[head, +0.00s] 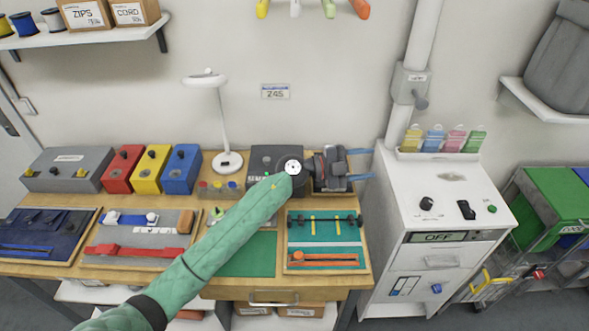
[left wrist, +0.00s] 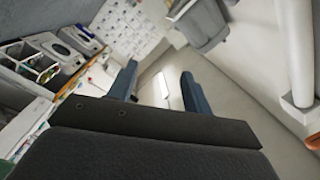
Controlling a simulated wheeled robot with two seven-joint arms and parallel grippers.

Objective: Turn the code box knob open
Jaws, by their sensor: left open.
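A dark grey box (head: 262,160) stands at the back of the bench, with a small green light and a partly hidden label on its front. It may be the code box. My left arm and wrist cover its right part, and I see no knob on it. My left gripper (head: 362,164) is just right of this box, fingers pointing right towards the white cabinet. It is open, with nothing between the blue fingers; the left wrist view also shows them apart (left wrist: 160,85). My right gripper is out of view.
A white cabinet (head: 420,180) with black knobs and an OFF display stands right of the bench. A white lamp (head: 228,160) and grey, red, yellow and blue boxes (head: 181,168) stand left. Tool boards (head: 326,230) lie in front. A wall plate (head: 275,91) reads about 245.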

